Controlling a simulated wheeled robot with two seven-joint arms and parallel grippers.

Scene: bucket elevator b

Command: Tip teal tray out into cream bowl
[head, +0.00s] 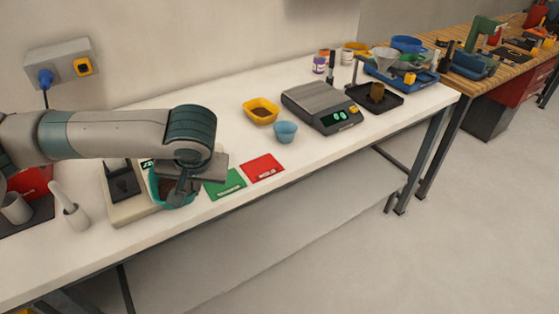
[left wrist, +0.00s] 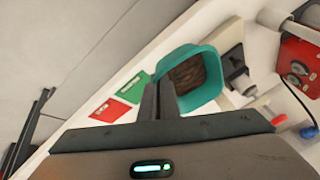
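The teal tray (head: 163,186) is at the front left of the white bench, largely hidden under my left gripper (head: 180,192) in the head view. In the left wrist view the teal tray (left wrist: 215,90) is open-topped with brown contents (left wrist: 186,73). My left gripper's fingers (left wrist: 159,101) are close together, one on each side of the tray's near wall, and look shut on it. Whether the tray touches the bench is hard to tell. My right gripper is out of view.
A green card (head: 226,184) and red card (head: 262,167) lie right of the tray. Farther right are a yellow bowl (head: 260,110), blue cup (head: 285,132) and scale (head: 318,105).

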